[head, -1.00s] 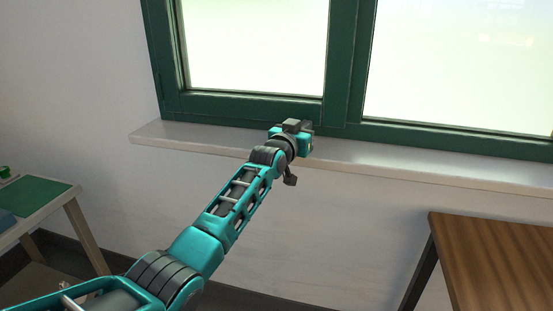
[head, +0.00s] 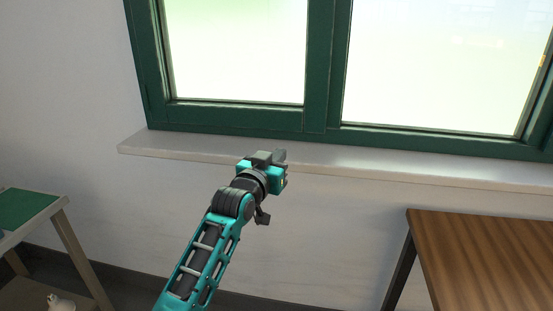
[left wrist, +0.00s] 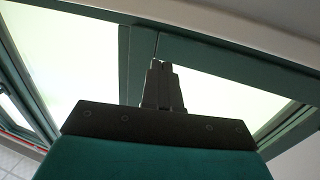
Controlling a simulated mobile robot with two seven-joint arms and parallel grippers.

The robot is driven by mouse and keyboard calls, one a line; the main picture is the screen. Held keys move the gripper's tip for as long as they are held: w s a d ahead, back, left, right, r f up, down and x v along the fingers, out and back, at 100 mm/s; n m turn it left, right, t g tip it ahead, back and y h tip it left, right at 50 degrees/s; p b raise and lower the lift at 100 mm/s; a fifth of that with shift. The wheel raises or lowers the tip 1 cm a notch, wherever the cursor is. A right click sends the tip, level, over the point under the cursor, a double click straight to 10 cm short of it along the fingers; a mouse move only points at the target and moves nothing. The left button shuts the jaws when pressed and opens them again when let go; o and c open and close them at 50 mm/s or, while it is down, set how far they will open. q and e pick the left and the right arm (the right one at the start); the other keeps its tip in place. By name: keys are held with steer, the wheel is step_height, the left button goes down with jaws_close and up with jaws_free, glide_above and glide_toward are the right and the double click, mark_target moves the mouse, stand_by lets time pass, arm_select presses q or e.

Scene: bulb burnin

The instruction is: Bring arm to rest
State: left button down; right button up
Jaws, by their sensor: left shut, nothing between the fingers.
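My left arm comes in from the lower left in the head view, and its left gripper (head: 281,156) is in front of the window sill. In the left wrist view the gripper's two dark fingers (left wrist: 161,66) are together with nothing between them. They point toward the green window frame (left wrist: 220,57). I cannot tell from the head view whether the gripper touches the sill. My right gripper is not in view.
A pale window sill (head: 400,172) runs below the green-framed window (head: 317,70). A brown wooden table (head: 490,255) stands at the lower right. A small table with a green top (head: 25,208) stands at the left, with a pale object (head: 60,302) on its lower shelf.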

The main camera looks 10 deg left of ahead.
arm_select(q)
steer(key=s+a+f+g+y, duration=0.1)
steer(key=s+a+f+g, duration=0.15)
steer(key=s+f, duration=0.9)
steer(key=s+a+f+g+y, duration=0.15)
steer(key=s+a+f, duration=0.25)
steer(key=s+f, duration=0.8)
steer(key=s+a+f+g, duration=0.1)
steer(key=s+f, duration=0.5)
steer(key=s, duration=0.6)
steer(key=shift+a+f+g, duration=0.15)
steer(key=shift+a+g, duration=0.1)
steer(key=shift+g, duration=0.55)
